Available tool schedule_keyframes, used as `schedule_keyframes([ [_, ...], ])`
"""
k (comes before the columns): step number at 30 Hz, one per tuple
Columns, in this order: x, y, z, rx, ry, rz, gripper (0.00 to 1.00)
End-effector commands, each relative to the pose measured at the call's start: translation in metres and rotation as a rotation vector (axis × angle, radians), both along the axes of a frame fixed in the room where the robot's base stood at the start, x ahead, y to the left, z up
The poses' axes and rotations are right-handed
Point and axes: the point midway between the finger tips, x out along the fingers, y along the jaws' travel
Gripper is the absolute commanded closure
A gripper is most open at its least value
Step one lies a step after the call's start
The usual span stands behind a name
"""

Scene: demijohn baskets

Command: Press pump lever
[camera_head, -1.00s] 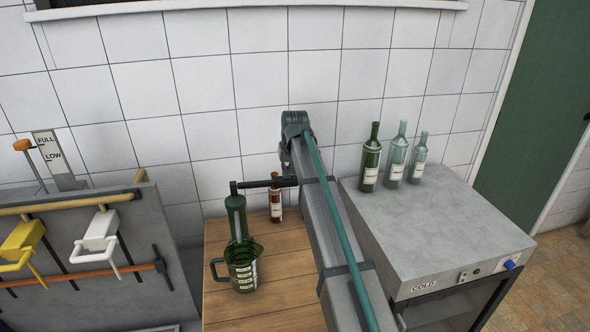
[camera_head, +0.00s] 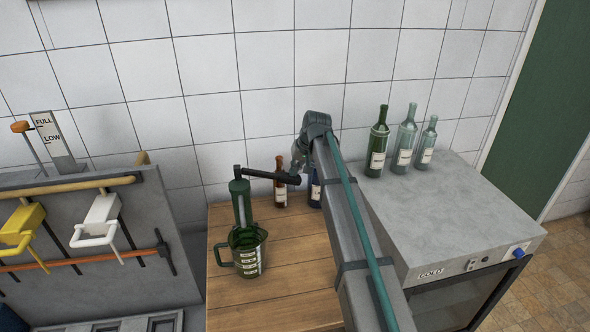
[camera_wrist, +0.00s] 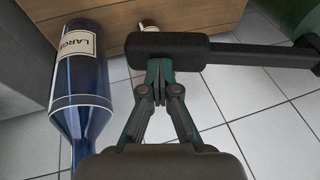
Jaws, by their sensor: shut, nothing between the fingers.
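The pump (camera_head: 241,203) is a dark green cylinder on the wooden table, with a green measuring jug (camera_head: 247,251) at its foot. Its black lever (camera_head: 262,174) reaches from the pump's top to the right, sloping slightly down towards my gripper (camera_head: 298,170). In the wrist view the thick black lever end (camera_wrist: 220,52) lies across the picture at my fingertips. My gripper (camera_wrist: 160,72) is shut with its tips together and nothing between them. The tips appear to be at or against the lever; exact contact is hard to tell.
A blue bottle (camera_wrist: 82,85) stands close beside my gripper in the wrist view; a brown bottle (camera_head: 280,182) stands near it on the wooden table (camera_head: 285,285). Several tools hang at left. Green (camera_head: 377,150) and pale bottles stand on the grey cooler (camera_head: 445,220) at right.

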Motion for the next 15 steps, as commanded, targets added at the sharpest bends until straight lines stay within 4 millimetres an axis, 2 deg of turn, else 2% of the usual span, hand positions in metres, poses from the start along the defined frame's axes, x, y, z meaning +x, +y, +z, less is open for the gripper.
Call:
schedule_keyframes([
  [7,-0.001,-0.009,0.043,0.001,-0.004,0.0,1.0],
  [9,-0.004,-0.015,0.049,0.002,-0.007,-0.001,1.0],
  [15,-0.012,-0.031,0.087,0.002,-0.008,-0.002,1.0],
])
